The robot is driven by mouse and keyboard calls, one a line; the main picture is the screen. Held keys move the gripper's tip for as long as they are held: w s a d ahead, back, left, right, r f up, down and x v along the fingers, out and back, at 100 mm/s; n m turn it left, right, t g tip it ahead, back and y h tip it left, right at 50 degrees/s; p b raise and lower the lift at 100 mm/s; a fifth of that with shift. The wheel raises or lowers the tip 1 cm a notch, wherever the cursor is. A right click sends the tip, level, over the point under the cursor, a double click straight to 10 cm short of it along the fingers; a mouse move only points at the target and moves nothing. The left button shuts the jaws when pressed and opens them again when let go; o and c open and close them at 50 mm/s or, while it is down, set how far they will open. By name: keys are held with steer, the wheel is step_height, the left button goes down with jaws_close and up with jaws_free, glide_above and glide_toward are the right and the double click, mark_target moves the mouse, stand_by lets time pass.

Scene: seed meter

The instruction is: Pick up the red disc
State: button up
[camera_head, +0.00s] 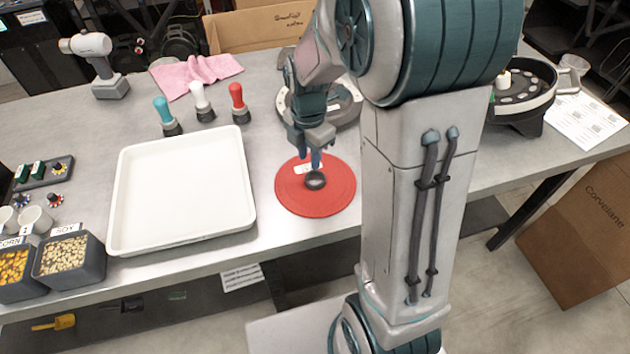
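The red disc (290,192) lies flat on the grey table near its front edge. It has a dark round knob (316,181) at its middle and a small white label beside the knob. My gripper (314,163) points down over the disc, with its blue fingertips just behind or above the knob. I cannot tell whether the fingers touch the knob or how far apart they are.
A white tray (122,240) lies left of the disc, with several coloured-top brushes (200,100) behind it. A round device (345,103) stands behind my gripper. Bins of corn and soy (68,258) sit front left. My arm hides the table right of the disc.

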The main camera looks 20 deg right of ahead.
mark_target(309, 173)
steer(key=shift+a+f+p, duration=0.1)
steer(key=shift+f+p, duration=0.2)
steer(key=shift+f, duration=2.1)
jaws_close()
steer(key=shift+r, duration=0.15)
